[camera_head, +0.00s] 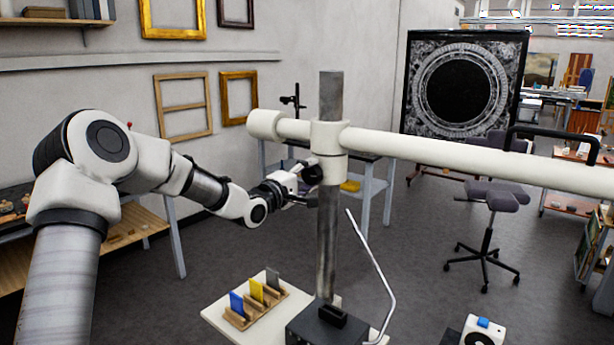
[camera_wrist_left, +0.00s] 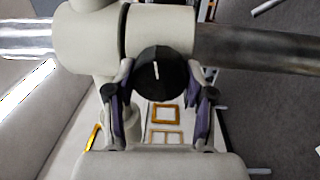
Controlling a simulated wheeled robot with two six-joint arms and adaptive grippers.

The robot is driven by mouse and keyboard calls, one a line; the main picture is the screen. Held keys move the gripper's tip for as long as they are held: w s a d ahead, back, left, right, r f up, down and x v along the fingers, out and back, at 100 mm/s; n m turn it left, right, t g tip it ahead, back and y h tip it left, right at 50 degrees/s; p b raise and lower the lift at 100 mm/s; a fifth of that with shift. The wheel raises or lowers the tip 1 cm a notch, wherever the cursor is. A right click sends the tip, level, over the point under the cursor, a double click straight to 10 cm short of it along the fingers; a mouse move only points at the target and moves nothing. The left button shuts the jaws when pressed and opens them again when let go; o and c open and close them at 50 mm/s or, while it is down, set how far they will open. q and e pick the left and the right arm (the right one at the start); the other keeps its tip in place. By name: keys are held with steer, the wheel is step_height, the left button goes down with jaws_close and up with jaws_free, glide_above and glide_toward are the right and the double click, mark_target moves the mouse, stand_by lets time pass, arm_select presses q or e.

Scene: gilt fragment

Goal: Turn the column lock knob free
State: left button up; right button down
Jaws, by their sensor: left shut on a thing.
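The column lock knob (camera_wrist_left: 160,76) is black and round with a white mark line, and sits on the cream clamp collar (camera_head: 328,137) around the grey metal column (camera_head: 327,225). In the left wrist view the knob lies between the two fingers of my left gripper (camera_wrist_left: 159,98), which is shut on it. In the head view the left gripper (camera_head: 302,183) reaches the column from the left, just below the long white horizontal arm; the knob shows there only as a small dark shape. The white mark on the knob points roughly up in the wrist view. My right gripper is not in view.
The white horizontal arm (camera_head: 440,153) extends right from the collar. Below, a white board (camera_head: 215,315) holds a wooden rack (camera_head: 240,317) with blue, yellow and grey cards beside the dark column base (camera_head: 318,330). A thin bent rod (camera_head: 375,265) rises right of the column.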

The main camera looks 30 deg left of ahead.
arm_select(q)
steer(key=shift+r, duration=0.2)
stand_by(0.3)
steer(key=o, duration=0.9)
steer(key=shift+w, duration=0.1)
steer(key=shift+o, duration=1.3)
steer(key=shift+w+d, duration=0.1)
steer(key=shift+d, duration=0.05)
steer(key=shift+w+d+f, duration=0.15)
steer(key=shift+w+d, duration=0.05)
steer(key=shift+s+a, duration=0.15)
steer(key=shift+s, duration=0.15)
steer(key=s, duration=1.1)
steer(key=shift+a+f, duration=0.25)
steer(key=shift+f, duration=0.1)
steer(key=shift+s, duration=0.1)
